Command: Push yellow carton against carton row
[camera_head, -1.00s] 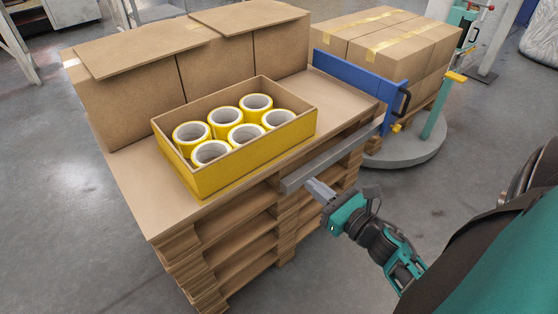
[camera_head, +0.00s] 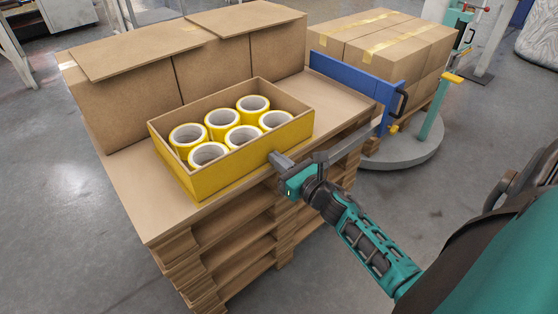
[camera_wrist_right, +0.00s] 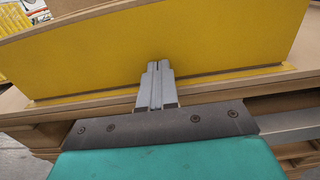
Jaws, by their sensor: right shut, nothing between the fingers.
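The yellow carton (camera_head: 222,169) stands open-topped on the cardboard-covered pallet stack, with several yellow tape rolls (camera_head: 241,137) inside. The carton row (camera_head: 217,68) of brown cartons stands behind it; a narrow gap seems to show between them at the left. My right gripper (camera_head: 273,158) is shut and empty, its fingertips at the yellow front wall near the carton's right part. In the right wrist view the closed fingers (camera_wrist_right: 157,77) point at the yellow wall and look touching or very close. My left gripper is not in view.
The pallet stack (camera_head: 230,228) has a bare top (camera_head: 125,190) at the left and front, and bare room right of the carton. A blue panel with a handle (camera_head: 357,79) stands at the right, before taped boxes (camera_head: 385,38). A grey bar (camera_head: 350,140) lies along the front edge.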

